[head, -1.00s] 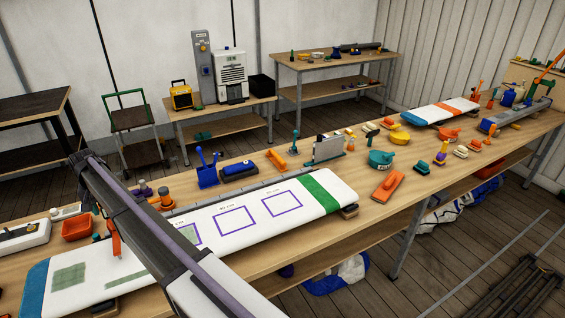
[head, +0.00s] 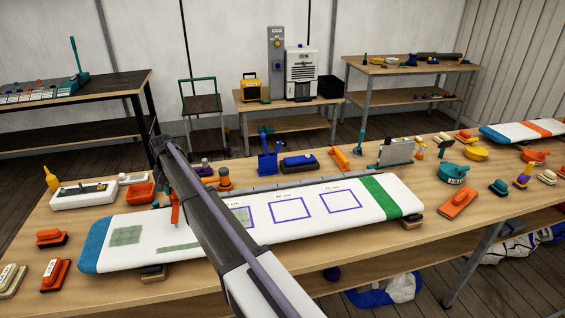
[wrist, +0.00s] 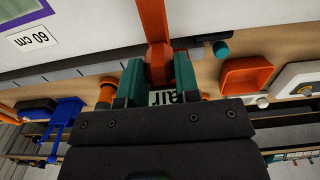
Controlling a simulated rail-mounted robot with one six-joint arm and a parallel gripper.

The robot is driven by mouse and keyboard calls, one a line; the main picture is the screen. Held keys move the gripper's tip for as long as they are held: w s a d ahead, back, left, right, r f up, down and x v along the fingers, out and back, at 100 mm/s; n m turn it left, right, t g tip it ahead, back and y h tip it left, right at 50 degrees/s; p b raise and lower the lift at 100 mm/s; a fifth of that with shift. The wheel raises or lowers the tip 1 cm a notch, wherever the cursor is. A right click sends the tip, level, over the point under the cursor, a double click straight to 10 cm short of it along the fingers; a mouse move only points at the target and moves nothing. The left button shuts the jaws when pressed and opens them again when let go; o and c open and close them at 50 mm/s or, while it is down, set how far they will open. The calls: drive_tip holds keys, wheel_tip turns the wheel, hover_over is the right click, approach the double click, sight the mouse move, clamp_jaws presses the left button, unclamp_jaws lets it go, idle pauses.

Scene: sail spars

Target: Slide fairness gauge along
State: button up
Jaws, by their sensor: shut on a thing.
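A long white foil-shaped panel (head: 300,228) with a blue end, a green band and purple outlined squares lies along the front of the bench. My gripper (wrist: 158,82) is shut on the fairness gauge (wrist: 153,25), an orange bar with a partly hidden label ending in "air" between teal cheeks. My arm hides the gripper there. I cannot tell whether the gauge touches the panel.
A grey graduated strip (head: 300,184) runs along the panel's far edge. An orange tray (head: 139,193) and white box (head: 83,195) stand behind the blue end. A blue holder (head: 268,163) and orange blocks stand farther back. The bench right of the green band holds several tools.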

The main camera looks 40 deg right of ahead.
drive_tip(key=shift+s+d, duration=1.15)
drive_tip(key=shift+d, duration=1.85)
drive_tip(key=shift+s+d, duration=1.2)
drive_tip(key=shift+d, duration=1.8)
drive_tip(key=shift+s+d, duration=1.15)
drive_tip(key=shift+d, duration=1.85)
drive_tip(key=shift+s+d, duration=1.2)
drive_tip(key=shift+d, duration=1.9)
drive_tip(key=shift+s+d, duration=1.25)
drive_tip(key=shift+d, duration=1.85)
drive_tip(key=shift+s+d, duration=1.2)
drive_tip(key=shift+d, duration=1.9)
drive_tip(key=shift+d, duration=0.15)
drive_tip(key=shift+s+d, duration=1.25)
drive_tip(key=shift+d, duration=1.8)
drive_tip(key=shift+s+d, duration=1.2)
drive_tip(key=shift+d, duration=1.85)
drive_tip(key=shift+s+d, duration=1.25)
drive_tip(key=shift+d, duration=1.8)
